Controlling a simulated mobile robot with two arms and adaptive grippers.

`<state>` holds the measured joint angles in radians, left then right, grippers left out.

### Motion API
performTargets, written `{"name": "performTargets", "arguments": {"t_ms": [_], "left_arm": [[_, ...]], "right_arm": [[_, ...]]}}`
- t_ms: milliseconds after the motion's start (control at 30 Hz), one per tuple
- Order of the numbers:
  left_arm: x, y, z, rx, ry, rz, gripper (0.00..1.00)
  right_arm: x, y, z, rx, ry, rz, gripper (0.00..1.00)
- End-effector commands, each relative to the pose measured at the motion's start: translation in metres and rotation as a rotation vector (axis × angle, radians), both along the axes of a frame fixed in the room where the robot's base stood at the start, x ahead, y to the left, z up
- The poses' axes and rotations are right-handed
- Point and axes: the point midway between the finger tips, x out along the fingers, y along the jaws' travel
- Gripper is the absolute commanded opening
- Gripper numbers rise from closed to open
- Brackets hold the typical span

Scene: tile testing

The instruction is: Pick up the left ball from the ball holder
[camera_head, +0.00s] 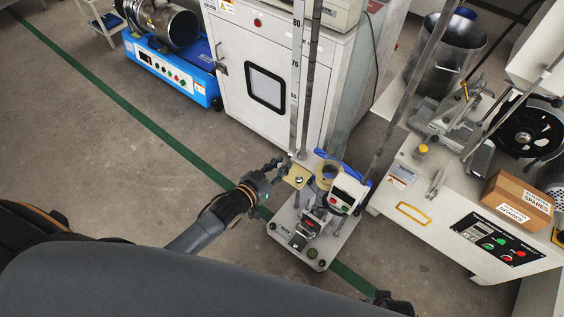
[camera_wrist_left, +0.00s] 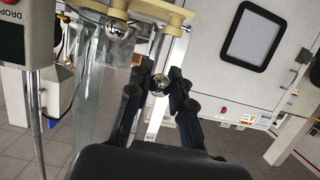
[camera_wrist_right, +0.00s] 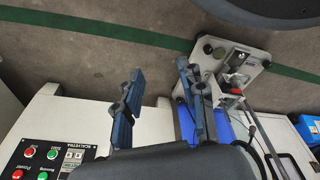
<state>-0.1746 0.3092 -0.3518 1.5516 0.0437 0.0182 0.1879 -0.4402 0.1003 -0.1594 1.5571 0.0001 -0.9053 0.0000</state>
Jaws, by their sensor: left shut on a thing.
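The ball holder is a tan plate (camera_head: 295,173) on the drop tester, with a shiny steel ball (camera_head: 299,181) on it. The plate also shows at the top of the left wrist view (camera_wrist_left: 160,11). My left gripper (camera_head: 283,163) is beside the holder's left side. In the left wrist view, its fingers (camera_wrist_left: 160,82) are shut on a small steel ball (camera_wrist_left: 159,84), which appears apart from the plate. My right gripper (camera_wrist_right: 160,70) is open and empty in the right wrist view, its fingers well apart.
The tester's white base (camera_head: 324,251) carries a clear tube, tall posts and a control box (camera_head: 347,193). A white cabinet (camera_head: 229,70) stands behind. At right, a white bench (camera_head: 387,187) holds a cardboard box (camera_head: 518,203) and other equipment.

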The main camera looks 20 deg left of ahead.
Motion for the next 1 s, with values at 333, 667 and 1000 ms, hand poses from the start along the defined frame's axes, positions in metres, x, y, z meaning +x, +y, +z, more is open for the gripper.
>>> {"name": "performTargets", "arguments": {"t_ms": [333,667,1000], "left_arm": [[-0.011,0.004,0.004,0.0,0.0,0.0,0.03],[-0.02,0.007,0.007,0.0,0.001,0.0,0.03],[-0.031,0.011,0.01,0.0,0.001,0.0,0.03]], "right_arm": [[-0.017,-0.002,-0.022,-0.002,0.017,0.003,0.4],[-0.034,-0.005,-0.042,-0.003,0.032,0.007,0.4],[-0.055,-0.008,-0.059,-0.005,0.047,0.01,0.4]]}}
